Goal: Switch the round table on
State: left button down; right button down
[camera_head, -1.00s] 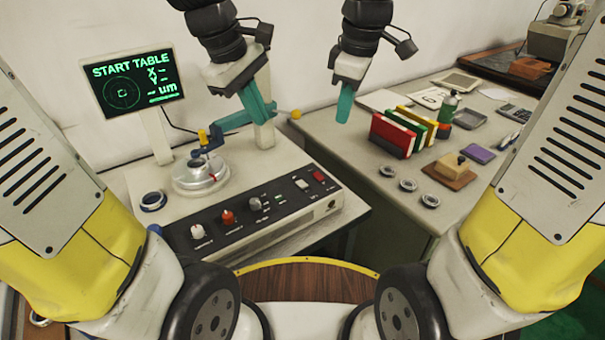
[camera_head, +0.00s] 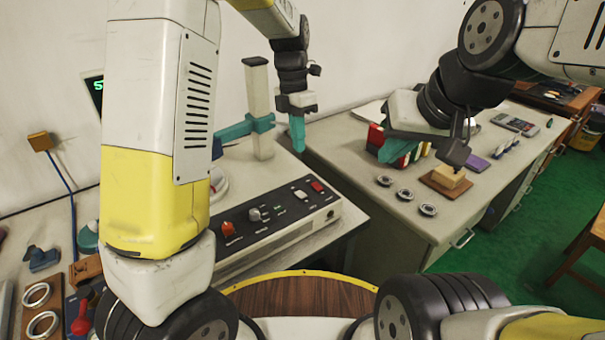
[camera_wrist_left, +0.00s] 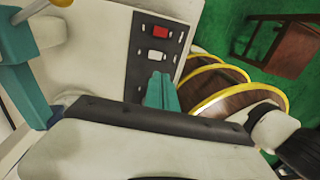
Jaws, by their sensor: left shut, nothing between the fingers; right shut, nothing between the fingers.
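The dark control panel (camera_head: 276,226) has an orange knob, a grey knob, a white rocker switch (camera_head: 300,195) and a red switch (camera_head: 318,186). My left gripper (camera_head: 298,147) is shut and empty, above and behind the panel's switch end. In the left wrist view its teal fingertips (camera_wrist_left: 160,77) point at the white switch (camera_wrist_left: 157,57), with the red switch (camera_wrist_left: 160,32) beyond; contact is not visible. The round table (camera_head: 222,184) is mostly behind my left arm. The screen (camera_head: 93,90) is nearly hidden, only a green letter showing. My right gripper (camera_head: 386,152) is shut and empty over the right bench.
A pale post with a teal bracket (camera_head: 246,129) stands left of my left gripper. On the right bench are several rings (camera_head: 405,195), coloured upright blocks and a brown pad with a tan block (camera_head: 448,178). Rings also lie at lower left (camera_head: 40,295).

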aim_at(303, 197)
pick_arm(q)
jog(key=f, duration=0.4)
jog(key=s+f, duration=0.1)
jog(key=f, duration=0.4)
jog(key=d+f, duration=0.1)
jog(key=f, duration=0.3)
jog(key=shift+s+f, duration=0.2)
jog(key=shift+f, duration=0.25)
jog(key=shift+s+f, duration=0.15)
jog(key=shift+f, duration=0.1)
jog(key=shift+w+a+r, duration=0.15)
jog(key=shift+w+a, duration=0.35)
jog(key=shift+w, duration=0.25)
